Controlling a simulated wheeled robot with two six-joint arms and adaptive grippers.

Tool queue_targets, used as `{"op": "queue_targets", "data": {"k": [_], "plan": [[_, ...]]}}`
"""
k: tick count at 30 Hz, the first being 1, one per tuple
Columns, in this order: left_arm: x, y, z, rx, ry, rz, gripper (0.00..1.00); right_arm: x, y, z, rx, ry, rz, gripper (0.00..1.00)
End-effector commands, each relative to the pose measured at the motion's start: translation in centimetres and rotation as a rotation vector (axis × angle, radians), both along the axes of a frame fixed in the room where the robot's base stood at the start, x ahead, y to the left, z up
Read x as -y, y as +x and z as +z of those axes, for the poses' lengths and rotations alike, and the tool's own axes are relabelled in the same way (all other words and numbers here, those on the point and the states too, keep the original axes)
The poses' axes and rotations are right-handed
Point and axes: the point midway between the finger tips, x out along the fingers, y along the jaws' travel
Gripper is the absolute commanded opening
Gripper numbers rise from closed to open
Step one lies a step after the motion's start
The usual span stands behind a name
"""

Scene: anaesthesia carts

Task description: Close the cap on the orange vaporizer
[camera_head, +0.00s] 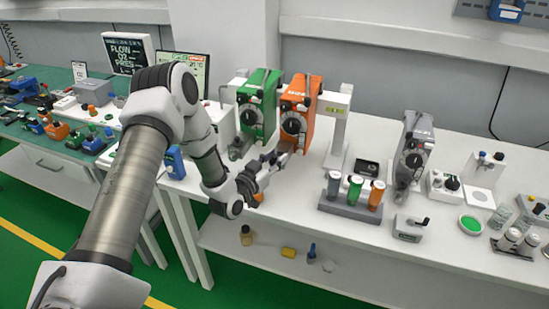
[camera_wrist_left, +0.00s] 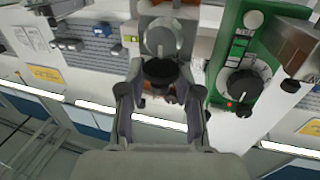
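The orange vaporizer (camera_head: 297,112) stands upright at the back of the white table, with a black dial on its front. The green vaporizer (camera_head: 259,104) stands just left of it, and it shows at the right in the left wrist view (camera_wrist_left: 225,62). My left gripper (camera_head: 284,152) is at the low front of the orange vaporizer. In the left wrist view its fingers (camera_wrist_left: 160,92) are apart with nothing clearly held. Ahead of them is a grey fitting with a round knob (camera_wrist_left: 162,38) and a black round part (camera_wrist_left: 163,72). I cannot tell the cap's position. My right gripper is out of view.
A rack of grey, green and orange bottles (camera_head: 350,208) stands to the right on the white table. A grey vaporizer (camera_head: 413,150) is further right. The green-topped table (camera_head: 60,160) at left is crowded. A lower shelf (camera_head: 345,272) holds small bottles.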

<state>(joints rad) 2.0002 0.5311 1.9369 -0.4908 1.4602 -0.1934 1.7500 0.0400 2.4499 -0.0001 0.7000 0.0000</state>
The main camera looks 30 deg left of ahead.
Motion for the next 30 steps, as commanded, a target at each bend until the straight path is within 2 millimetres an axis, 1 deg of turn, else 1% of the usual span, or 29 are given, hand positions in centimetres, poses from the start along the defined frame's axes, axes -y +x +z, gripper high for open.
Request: {"op": "queue_targets", "data": {"k": [8, 14, 20, 30], "plan": [[0.0, 0.0, 0.0, 0.001, 0.000, 0.004, 0.00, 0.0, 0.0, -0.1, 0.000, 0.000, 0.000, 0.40], [0.1, 0.1, -0.1, 0.002, -0.001, 0.037, 0.00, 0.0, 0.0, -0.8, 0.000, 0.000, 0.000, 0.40], [0.4, 0.4, -0.3, 0.004, -0.003, 0.132, 0.00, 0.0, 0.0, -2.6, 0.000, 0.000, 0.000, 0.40], [0.8, 1.3, -0.3, 0.011, -0.013, 0.416, 0.00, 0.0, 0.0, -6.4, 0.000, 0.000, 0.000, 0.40]]}}
